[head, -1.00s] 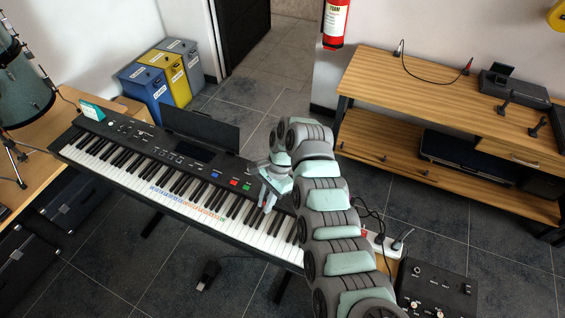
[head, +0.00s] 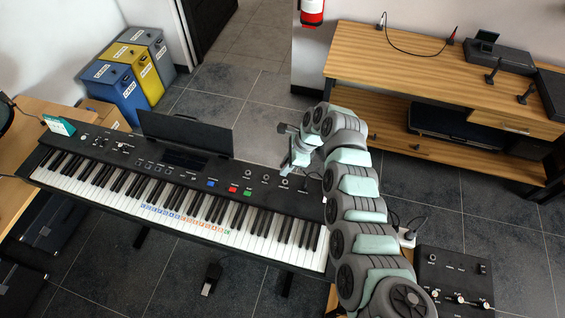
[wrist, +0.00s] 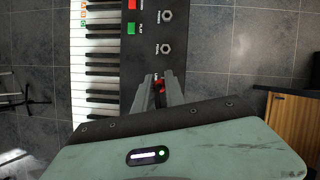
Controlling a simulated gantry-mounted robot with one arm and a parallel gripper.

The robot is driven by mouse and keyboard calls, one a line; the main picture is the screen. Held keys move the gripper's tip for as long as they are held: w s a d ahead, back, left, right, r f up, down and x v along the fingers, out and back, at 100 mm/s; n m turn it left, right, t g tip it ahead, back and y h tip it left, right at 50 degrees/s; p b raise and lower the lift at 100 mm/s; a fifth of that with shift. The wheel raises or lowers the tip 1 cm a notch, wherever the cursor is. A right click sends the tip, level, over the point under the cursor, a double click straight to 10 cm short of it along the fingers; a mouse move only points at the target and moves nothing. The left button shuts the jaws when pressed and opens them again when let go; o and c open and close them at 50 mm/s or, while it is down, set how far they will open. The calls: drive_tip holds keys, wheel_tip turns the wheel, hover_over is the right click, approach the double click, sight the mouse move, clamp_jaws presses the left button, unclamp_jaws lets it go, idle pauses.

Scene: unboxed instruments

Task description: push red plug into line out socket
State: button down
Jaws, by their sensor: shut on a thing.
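Two other round sockets (wrist: 166,47) are clear farther along the panel. In the head view my gripper (head: 287,170) hangs over the right part of the keyboard panel (head: 228,172), the plug hidden.
A wooden shelf (head: 390,65) at the right holds a black cable with a red end (head: 452,37). A black control box (head: 455,275) stands at the lower right. A music stand (head: 185,133) rises behind the keyboard.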

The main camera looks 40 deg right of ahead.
drive_tip(key=b, duration=0.5)
hover_over(282, 182)
drive_tip(key=d, duration=0.1)
drive_tip(key=shift+s+f, duration=0.2)
drive_tip(key=shift+f, duration=1)
drive_tip(key=shift+s+f, duration=0.15)
drive_tip(key=shift+f, duration=1)
drive_tip(key=shift+r+p, duration=0.1)
drive_tip(key=shift+p, duration=1.5)
drive_tip(key=shift+f+b, duration=0.6)
drive_tip(key=shift+f, duration=0.55)
drive_tip(key=c, duration=1.3)
unclamp_jaws()
drive_tip(key=shift+f, duration=0.1)
drive_tip(key=shift+d+r, duration=0.1)
drive_tip(key=shift+r, duration=0.25)
drive_tip(key=v, duration=1)
drive_tip(key=shift+s+r, duration=0.1)
drive_tip(key=shift+s, duration=0.1)
